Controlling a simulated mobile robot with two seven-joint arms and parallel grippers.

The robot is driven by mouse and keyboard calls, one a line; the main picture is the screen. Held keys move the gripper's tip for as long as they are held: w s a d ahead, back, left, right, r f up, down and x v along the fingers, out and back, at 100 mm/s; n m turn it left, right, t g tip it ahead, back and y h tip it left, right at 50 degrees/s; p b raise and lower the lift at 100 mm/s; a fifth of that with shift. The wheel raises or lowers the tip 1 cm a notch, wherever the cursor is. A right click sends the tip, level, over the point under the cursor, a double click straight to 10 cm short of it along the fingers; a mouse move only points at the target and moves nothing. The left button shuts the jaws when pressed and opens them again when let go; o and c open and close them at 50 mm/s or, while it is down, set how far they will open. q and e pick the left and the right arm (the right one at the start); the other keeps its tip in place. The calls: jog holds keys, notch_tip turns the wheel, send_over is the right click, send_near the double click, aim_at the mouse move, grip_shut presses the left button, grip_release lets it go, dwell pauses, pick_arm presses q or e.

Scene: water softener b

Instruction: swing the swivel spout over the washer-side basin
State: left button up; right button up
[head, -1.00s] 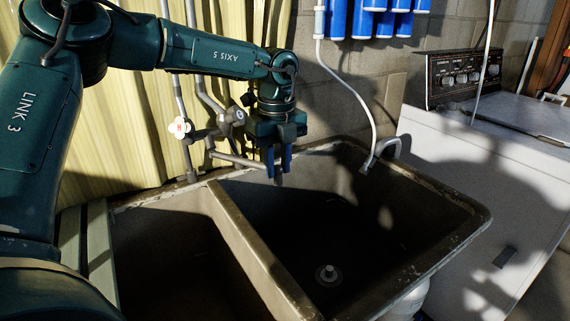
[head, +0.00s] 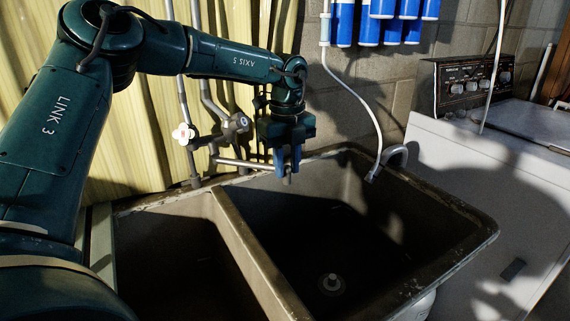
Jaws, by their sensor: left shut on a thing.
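The swivel spout (head: 243,163) is a grey pipe running right from the faucet below the valves at the back wall. Its outer end lies over the back left part of the washer-side basin (head: 345,225), to the right of the divider (head: 245,240). My left gripper (head: 287,168) points down with its blue fingers shut on the spout near its outer end. The fingers hide part of the spout, and a short tip shows below them. The washer-side basin is empty, with a drain fitting (head: 332,283) in its floor. My right gripper is not in view.
The left basin (head: 175,260) is empty. The washer (head: 460,170) stands right of the sink. Blue cylinders (head: 382,32) hang above.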

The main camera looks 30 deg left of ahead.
pick_arm(q)
jog(key=shift+w+a+r+p, duration=0.1)
jog(key=shift+w+a+p, duration=0.25)
jog(key=shift+w, duration=0.15)
jog(key=shift+w+a+p, duration=0.25)
jog(key=shift+w+p, duration=0.05)
jog(key=shift+w, duration=0.15)
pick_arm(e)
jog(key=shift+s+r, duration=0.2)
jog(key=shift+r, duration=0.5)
pick_arm(q)
jog(key=o, duration=0.8)
jog(key=shift+w+a, duration=0.1)
jog(key=shift+o, duration=0.3)
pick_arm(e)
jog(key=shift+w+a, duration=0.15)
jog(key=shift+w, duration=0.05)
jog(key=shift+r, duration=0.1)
pick_arm(q)
notch_tip(320, 180, up, 13)
jog(key=p, duration=0.2)
jog(key=shift+p, duration=0.3)
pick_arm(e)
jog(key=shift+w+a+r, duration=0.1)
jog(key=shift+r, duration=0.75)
